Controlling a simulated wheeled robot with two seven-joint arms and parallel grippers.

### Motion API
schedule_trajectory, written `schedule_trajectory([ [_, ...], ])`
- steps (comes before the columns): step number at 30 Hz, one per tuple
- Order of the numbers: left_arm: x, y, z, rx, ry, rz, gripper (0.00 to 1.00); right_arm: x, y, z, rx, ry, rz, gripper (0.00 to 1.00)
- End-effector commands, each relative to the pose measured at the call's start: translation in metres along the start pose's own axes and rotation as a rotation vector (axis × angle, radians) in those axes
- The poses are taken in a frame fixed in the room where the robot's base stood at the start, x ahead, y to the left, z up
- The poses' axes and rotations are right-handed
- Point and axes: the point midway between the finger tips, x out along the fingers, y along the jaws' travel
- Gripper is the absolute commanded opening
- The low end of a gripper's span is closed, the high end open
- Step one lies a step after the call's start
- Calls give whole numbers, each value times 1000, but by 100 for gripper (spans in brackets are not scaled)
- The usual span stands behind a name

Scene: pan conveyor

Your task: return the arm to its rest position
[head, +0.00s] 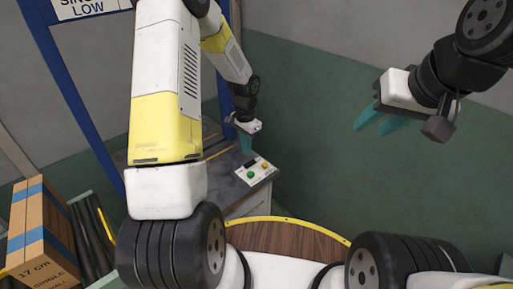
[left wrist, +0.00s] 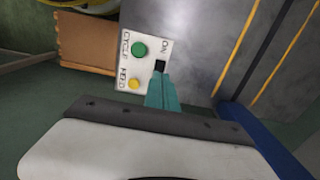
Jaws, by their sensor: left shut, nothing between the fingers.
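My left gripper (head: 246,149) is shut and empty, with its teal fingers pointing down just above the far side of a small white control panel (head: 260,176). In the left wrist view the closed fingers (left wrist: 161,80) overlap the edge of the panel (left wrist: 130,72), beside its black switch (left wrist: 160,66). I cannot tell whether they touch it. The panel also has a green button (left wrist: 139,49) and a yellow button (left wrist: 134,84). My right gripper (head: 367,127) is empty at the upper right of the head view, its two teal fingers apart.
The panel sits on a grey bench (head: 234,192) with a blue frame post (head: 82,100) to its left. A cardboard box (head: 41,235) with blue tape stands at the lower left, next to dark rollers (head: 88,235). Green floor lies clear to the right.

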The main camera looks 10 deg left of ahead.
Motion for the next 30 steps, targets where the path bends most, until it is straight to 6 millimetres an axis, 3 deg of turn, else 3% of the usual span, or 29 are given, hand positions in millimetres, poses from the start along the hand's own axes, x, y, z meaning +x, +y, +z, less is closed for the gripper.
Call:
schedule_trajectory([
  [5, -10, 0, 0, 0, 0, 0, 0, 0, 0, 0, 0, 0, 0, 36],
  [20, -15, 0, 0, -3, 3, -3, 0, 0, 0, 0, 0, 0, 0, 36],
  [23, -32, 0, 2, -21, 17, -16, 0, 0, 0, 0, 0, 0, 0, 36],
  [30, -121, 15, 24, -135, 99, -74, 0, 0, 0, 0, 0, 0, 0, 36],
])
